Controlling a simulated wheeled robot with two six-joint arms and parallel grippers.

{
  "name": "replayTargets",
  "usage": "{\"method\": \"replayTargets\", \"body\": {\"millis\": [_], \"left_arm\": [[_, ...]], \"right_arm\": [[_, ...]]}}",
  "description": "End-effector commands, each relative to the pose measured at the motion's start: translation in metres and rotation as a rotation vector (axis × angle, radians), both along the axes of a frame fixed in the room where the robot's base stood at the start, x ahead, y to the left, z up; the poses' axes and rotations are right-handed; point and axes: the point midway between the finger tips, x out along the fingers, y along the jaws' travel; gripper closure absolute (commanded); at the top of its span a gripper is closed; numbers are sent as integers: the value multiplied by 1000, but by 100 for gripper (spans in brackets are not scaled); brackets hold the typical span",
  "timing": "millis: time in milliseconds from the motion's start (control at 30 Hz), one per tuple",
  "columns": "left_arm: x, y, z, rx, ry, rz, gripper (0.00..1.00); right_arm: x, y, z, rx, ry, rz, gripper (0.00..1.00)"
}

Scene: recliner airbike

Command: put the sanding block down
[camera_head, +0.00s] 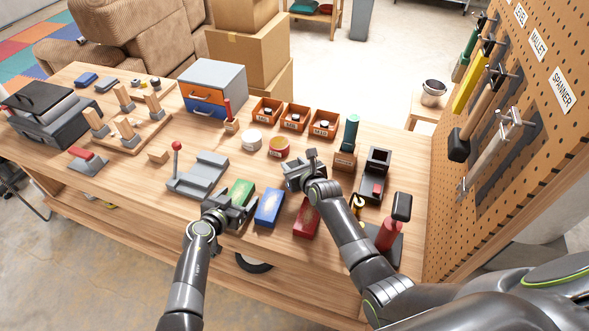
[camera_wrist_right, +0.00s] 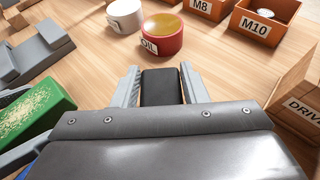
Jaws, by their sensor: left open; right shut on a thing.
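My right gripper (camera_head: 308,160) is shut on a small dark block (camera_wrist_right: 161,87), which I take to be the sanding block. In the right wrist view the block sits between the two grey fingers of my right gripper (camera_wrist_right: 160,76). In the head view the gripper and block are over the middle of the wooden workbench (camera_head: 330,235). Whether the block touches the bench cannot be told. My left gripper (camera_head: 236,212) is open at the bench's front, close beside a green box (camera_head: 242,191).
The red OIL bowl (camera_wrist_right: 162,34) and a white cup (camera_wrist_right: 125,15) stand just beyond the right gripper. Blue (camera_head: 269,208) and red (camera_head: 306,220) boxes lie in front. A wooden holder (camera_head: 344,161) is at the right. Some bare wood lies around the held block.

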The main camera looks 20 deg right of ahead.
Motion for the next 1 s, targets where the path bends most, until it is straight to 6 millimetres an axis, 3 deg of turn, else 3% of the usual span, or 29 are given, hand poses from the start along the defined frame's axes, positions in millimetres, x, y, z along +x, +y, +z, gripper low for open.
{"method": "replayTargets", "body": {"millis": [300, 600, 1000], "left_arm": [[0, 0, 0, 0, 0, 0, 18], [0, 0, 0, 0, 0, 0, 18], [0, 0, 0, 0, 0, 0, 18]], "right_arm": [[0, 0, 56, 0, -4, -2, 89], [0, 0, 86, 2, -3, -1, 89], [0, 0, 32, 2, 1, -2, 89]]}}
